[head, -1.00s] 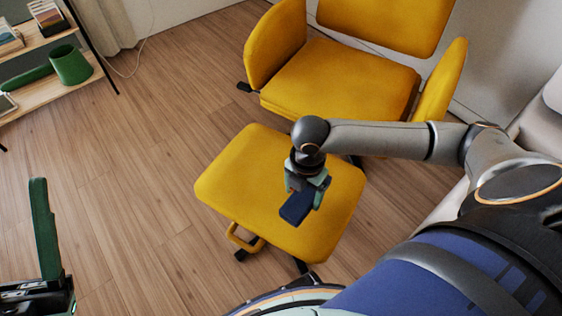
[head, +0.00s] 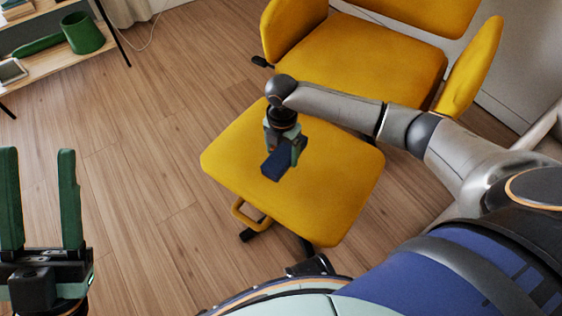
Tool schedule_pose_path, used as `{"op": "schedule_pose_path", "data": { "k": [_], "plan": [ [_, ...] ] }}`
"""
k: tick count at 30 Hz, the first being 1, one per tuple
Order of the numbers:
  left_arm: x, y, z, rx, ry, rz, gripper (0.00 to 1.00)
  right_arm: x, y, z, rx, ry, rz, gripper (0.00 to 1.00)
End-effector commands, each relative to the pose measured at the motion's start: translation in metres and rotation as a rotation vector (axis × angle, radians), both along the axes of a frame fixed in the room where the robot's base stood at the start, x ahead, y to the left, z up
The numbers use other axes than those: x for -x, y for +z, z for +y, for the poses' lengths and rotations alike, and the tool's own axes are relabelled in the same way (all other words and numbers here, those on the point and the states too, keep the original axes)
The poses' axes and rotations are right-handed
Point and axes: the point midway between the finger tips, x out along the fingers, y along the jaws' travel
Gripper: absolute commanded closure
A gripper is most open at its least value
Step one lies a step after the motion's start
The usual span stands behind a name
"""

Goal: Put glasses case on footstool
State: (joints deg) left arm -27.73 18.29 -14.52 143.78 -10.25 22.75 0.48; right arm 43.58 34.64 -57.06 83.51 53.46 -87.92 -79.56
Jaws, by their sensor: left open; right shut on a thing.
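The glasses case (head: 278,166) is a small dark blue block in the head view. My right gripper (head: 285,150) is shut on it, over the seat of the yellow footstool (head: 320,205). The case looks close to the cushion, but I cannot tell whether it touches. The gripper hides part of the case. My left gripper (head: 40,200) is open and empty at the lower left, its two green fingers pointing up, away from the footstool.
A yellow armchair (head: 375,62) stands right behind the footstool. The wooden floor (head: 150,170) left of the footstool is clear.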

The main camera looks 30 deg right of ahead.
Motion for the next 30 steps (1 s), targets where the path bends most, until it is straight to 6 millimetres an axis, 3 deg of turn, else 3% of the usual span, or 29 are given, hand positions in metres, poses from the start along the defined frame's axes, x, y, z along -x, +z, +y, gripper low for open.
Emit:
{"op": "schedule_pose_path", "data": {
  "k": [9,21,22,26,30],
  "plan": [
    [-0.001,-0.022,-0.002,-0.018,0.008,0.001,0.50,-0.006,-0.036,0.001,0.001,-0.001,0.000,0.77],
    [-0.002,-0.020,-0.002,-0.009,0.015,0.006,0.50,-0.005,-0.040,0.000,0.002,0.000,-0.001,0.77],
    [-0.002,-0.020,-0.002,-0.009,0.015,0.006,0.50,-0.005,-0.039,0.000,0.002,0.000,-0.001,0.14],
    [-0.001,-0.020,-0.002,-0.008,0.015,0.006,0.50,-0.005,-0.039,0.000,0.002,0.000,0.000,0.00],
    [-0.001,-0.020,-0.002,-0.007,0.014,0.005,0.50,-0.005,-0.039,0.000,0.002,-0.001,0.000,0.00]
  ]
}}
